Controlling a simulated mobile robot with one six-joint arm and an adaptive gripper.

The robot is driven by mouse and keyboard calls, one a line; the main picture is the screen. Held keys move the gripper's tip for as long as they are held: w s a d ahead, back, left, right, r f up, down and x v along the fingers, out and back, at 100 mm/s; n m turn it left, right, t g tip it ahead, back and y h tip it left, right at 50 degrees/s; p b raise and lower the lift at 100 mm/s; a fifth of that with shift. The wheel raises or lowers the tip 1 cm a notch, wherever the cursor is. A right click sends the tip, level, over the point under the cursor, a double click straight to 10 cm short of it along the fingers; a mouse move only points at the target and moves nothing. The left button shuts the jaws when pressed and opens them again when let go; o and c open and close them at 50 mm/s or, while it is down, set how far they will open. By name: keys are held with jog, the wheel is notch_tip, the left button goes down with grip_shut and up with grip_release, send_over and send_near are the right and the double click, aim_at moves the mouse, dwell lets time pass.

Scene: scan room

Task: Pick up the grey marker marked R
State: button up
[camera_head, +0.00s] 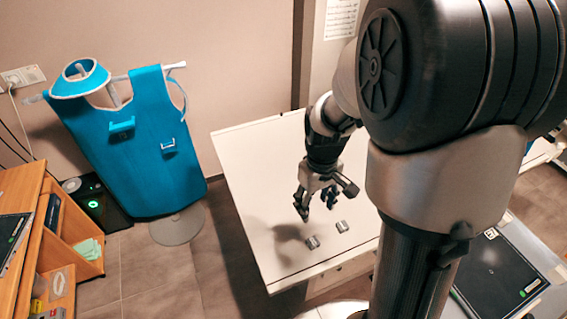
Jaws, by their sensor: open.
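Two small grey markers lie on the white table (265,190). One marker (313,242) is nearer the table's front edge. The other marker (342,226) lies a little to its right and farther back. The letters on them are too small to read, so I cannot tell which is marked R. My gripper (317,208) points down above the table, just behind the two markers in the picture. It is open, with nothing between its fingers, and apart from both markers.
My own arm hides the right part of the table. A blue apron (150,160) hangs on a stand at the left. A wooden desk (30,235) stands at the far left. A dark panel (500,275) lies at lower right. The table's left part is clear.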

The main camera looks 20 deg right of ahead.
jog(key=b, duration=0.4)
send_over(312, 240)
jog(key=f, duration=1.2)
jog(key=shift+a+f, duration=0.1)
jog(key=shift+a, duration=0.2)
jog(key=shift+d+f+b, duration=0.2)
jog(key=shift+f+b, duration=0.3)
jog(key=shift+f, duration=0.95)
jog(key=shift+d+f+b, duration=0.15)
jog(key=shift+f+b, duration=0.35)
jog(key=shift+f, duration=0.95)
jog(key=shift+c, duration=0.2)
jog(key=c, duration=1.1)
jog(key=shift+r, duration=0.2)
